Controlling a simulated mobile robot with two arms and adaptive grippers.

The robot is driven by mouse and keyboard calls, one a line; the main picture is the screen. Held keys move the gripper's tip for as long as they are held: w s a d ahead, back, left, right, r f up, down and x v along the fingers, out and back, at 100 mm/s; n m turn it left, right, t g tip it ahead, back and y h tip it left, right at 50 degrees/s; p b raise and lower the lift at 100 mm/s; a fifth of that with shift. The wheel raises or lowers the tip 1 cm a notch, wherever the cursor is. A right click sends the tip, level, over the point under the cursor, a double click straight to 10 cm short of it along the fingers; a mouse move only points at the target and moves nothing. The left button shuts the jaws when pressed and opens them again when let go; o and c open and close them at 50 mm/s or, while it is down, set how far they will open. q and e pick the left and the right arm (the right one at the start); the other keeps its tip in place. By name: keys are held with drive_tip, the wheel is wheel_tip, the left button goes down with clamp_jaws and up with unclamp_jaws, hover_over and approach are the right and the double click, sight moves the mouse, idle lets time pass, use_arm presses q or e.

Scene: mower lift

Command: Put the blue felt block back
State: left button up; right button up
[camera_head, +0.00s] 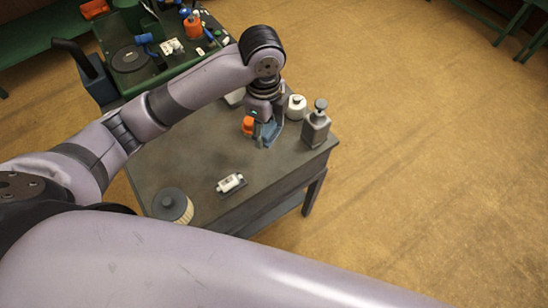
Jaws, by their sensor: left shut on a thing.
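My left gripper (267,124) points down over the far right part of the grey table (190,155). It is shut on a blue block (268,134), which shows low between its fingers at or just above the tabletop. The fingers cover part of the block, so I cannot tell whether it touches the table. My right gripper is not in view.
An orange item (247,125) is close left of the gripper. A white round container (296,106) and a grey bottle (316,124) stand close right. A white part (230,183) and a round filter (173,206) are near the front. A cluttered green bench (165,72) stands behind.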

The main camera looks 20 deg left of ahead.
sight(272, 121)
use_arm(q)
drive_tip(key=w+r+m, duration=0.2)
drive_tip(key=m, duration=0.1)
drive_tip(key=shift+w+d+r+m, duration=0.1)
drive_tip(key=shift+d+r+m, duration=0.05)
drive_tip(key=shift+d+m, duration=0.15)
drive_tip(key=shift+w+d+m+p, duration=0.1)
drive_tip(key=shift+w+m+p, duration=0.2)
drive_tip(key=shift+m, duration=0.6)
wheel_tip(272, 121, down, 15)
drive_tip(key=shift+r+p, duration=0.1)
drive_tip(key=shift+p, duration=0.9)
wheel_tip(272, 121, down, 4)
drive_tip(key=shift+r, duration=0.1)
drive_tip(key=shift+f, duration=0.25)
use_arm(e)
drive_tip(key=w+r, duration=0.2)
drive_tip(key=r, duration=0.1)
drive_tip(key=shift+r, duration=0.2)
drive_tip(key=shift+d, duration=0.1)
